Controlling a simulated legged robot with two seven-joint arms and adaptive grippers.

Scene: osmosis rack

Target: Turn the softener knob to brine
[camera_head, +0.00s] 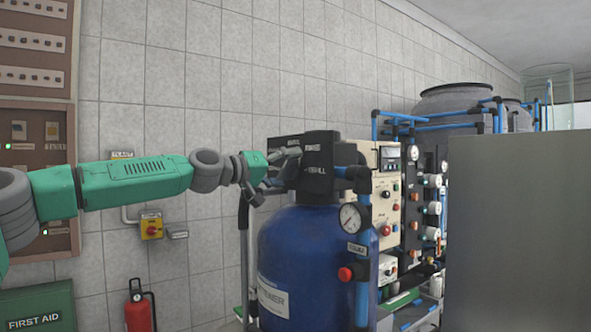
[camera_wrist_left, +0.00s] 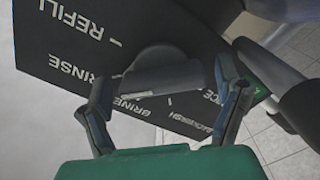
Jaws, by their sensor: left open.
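The softener is a blue tank (camera_head: 305,245) with a black control head (camera_head: 320,150) on top in the head view. Its dark grey knob (camera_wrist_left: 160,72) shows in the left wrist view on the black label plate (camera_wrist_left: 75,60), which reads REFILL, RINSE, BRINE and BACKWASH, with another label partly hidden. My left gripper (camera_head: 285,165) is at the left side of the control head. In the wrist view its open fingers (camera_wrist_left: 165,80) stand on either side of the knob, with gaps visible. I cannot tell which label the knob points to. My right gripper is out of view.
Control panels (camera_head: 387,205) and blue pipes stand behind. A large grey panel (camera_head: 520,230) fills the right. A fire extinguisher (camera_head: 139,312) hangs on the tiled wall at lower left.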

